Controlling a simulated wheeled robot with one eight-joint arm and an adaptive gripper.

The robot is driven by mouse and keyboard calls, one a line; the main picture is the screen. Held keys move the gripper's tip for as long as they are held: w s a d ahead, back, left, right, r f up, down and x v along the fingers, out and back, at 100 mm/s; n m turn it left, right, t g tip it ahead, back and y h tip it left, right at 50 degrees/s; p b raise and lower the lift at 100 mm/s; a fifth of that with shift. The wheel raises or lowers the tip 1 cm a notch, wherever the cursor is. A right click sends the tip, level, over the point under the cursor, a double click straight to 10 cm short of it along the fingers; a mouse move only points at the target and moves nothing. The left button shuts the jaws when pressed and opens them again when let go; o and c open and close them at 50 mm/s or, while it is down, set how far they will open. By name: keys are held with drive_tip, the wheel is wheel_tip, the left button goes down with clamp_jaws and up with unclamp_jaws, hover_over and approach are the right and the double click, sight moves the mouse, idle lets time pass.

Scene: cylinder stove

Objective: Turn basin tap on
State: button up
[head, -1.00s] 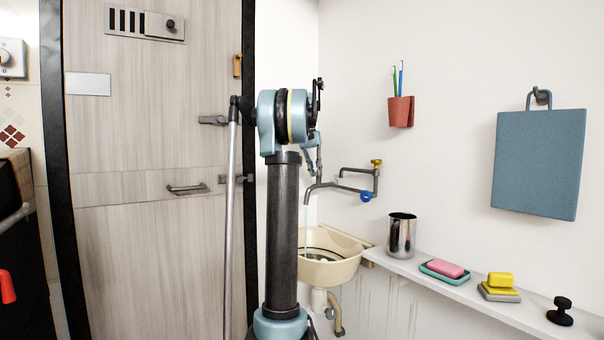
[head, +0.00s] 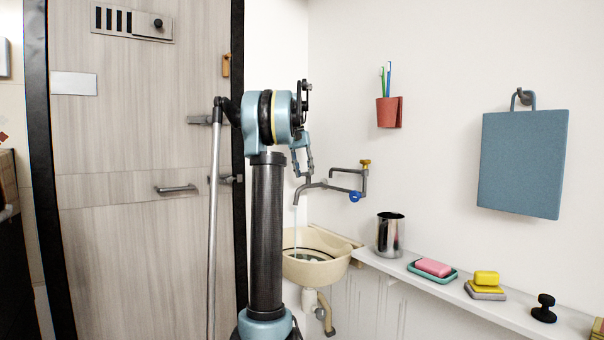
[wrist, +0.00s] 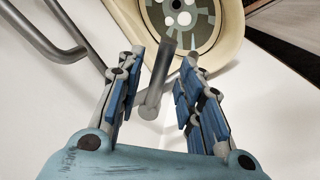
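The wall tap (head: 341,189) has a grey spout, a yellow handle (head: 365,162) on top and a blue handle (head: 355,197) at the front. A thin stream of water (head: 295,222) falls from the spout into the cream basin (head: 330,268). My gripper (head: 304,166) hangs beside the spout, left of both handles. In the wrist view my gripper (wrist: 160,62) is open, with a grey pipe end of the tap (wrist: 157,82) showing between its blue-padded fingers. Contact cannot be told. The basin (wrist: 228,28) lies beyond the fingertips. The handles are not seen in the wrist view.
A shelf (head: 440,289) along the right wall holds a metal cup (head: 389,236), a pink soap (head: 433,267) on a dish, a yellow block (head: 486,279) and a black knob (head: 544,309). A door (head: 140,230) stands at left.

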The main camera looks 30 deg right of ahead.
wheel_tip(320, 180, up, 12)
drive_tip(key=w+a, duration=0.1)
drive_tip(key=shift+w+a+f, duration=0.15)
drive_tip(key=shift+w+a, duration=0.15)
drive_tip(key=shift+a, duration=0.1)
drive_tip(key=shift+a, duration=0.1)
idle(0.5)
drive_tip(key=s+a+f+n+t, duration=0.1)
drive_tip(key=s+a+f+n, duration=0.1)
drive_tip(key=s+a+f, duration=0.8)
drive_tip(key=s+a+f+n+t, duration=0.1)
drive_tip(key=s+a+f+n, duration=0.1)
drive_tip(key=s+a+f, duration=0.75)
drive_tip(key=s+a+f+n, duration=0.1)
drive_tip(key=s+a+f, duration=0.3)
drive_tip(key=f, duration=0.6)
drive_tip(key=s+a+f+n+t+y, duration=0.1)
drive_tip(key=s+a+f, duration=0.4)
drive_tip(key=f, duration=0.5)
drive_tip(key=s+a+f+n, duration=0.2)
drive_tip(key=s+a+f, duration=0.2)
drive_tip(key=s+f, duration=0.4)
drive_tip(key=shift+s+a+f+t+y, duration=0.3)
drive_tip(key=shift+f+y, duration=0.1)
drive_tip(key=shift+f, duration=0.5)
